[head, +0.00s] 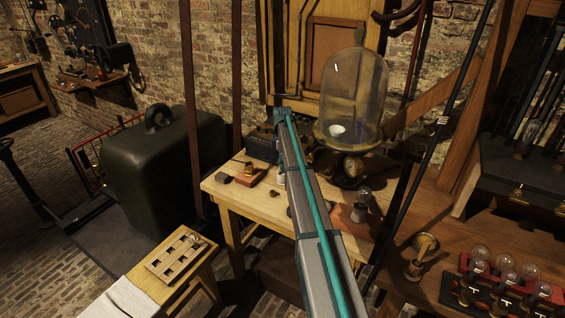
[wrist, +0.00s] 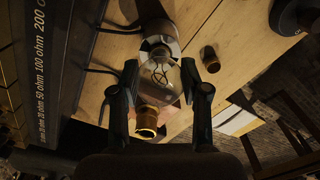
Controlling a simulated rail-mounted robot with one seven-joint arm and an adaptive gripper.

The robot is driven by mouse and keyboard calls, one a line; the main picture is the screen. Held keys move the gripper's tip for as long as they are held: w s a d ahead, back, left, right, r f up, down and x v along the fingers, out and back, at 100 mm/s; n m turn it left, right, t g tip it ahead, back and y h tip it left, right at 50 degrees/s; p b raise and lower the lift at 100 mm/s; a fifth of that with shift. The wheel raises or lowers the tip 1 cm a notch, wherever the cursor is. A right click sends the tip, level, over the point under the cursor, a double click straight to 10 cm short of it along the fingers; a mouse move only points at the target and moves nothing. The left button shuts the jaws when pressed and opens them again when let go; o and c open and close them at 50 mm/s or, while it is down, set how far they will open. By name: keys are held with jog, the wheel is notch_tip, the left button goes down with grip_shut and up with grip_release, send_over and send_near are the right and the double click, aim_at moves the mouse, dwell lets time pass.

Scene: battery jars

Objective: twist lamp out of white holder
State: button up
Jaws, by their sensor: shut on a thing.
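My gripper (wrist: 160,68) has a finger on each side of a clear glass lamp (wrist: 161,82) in the wrist view and is shut on it. A pale round holder (wrist: 157,42) shows just beyond the lamp's far end, in line with it. I cannot tell whether lamp and holder still touch. A brass collar (wrist: 147,120) shows at the near side of the glass, close to my palm. In the head view a small white piece, likely the holder (head: 281,178), shows beside my arm. My arm hides the gripper and lamp there.
A black resistance box (wrist: 45,70) stands close on the left in the wrist view. A small dark cylinder (wrist: 209,58) lies to the right. In the head view a glass bell jar (head: 353,95) stands behind, and another lamp (head: 362,203) stands right of my arm.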

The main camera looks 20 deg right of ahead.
jog(key=shift+c, duration=0.9)
jog(key=shift+r, duration=0.25)
jog(key=shift+r+p, duration=0.3)
jog(key=shift+r, duration=0.05)
jog(key=shift+r+p, duration=0.3)
jog(key=shift+r, duration=0.4)
jog(key=shift+r+p, duration=1)
jog(key=shift+r, duration=1.4)
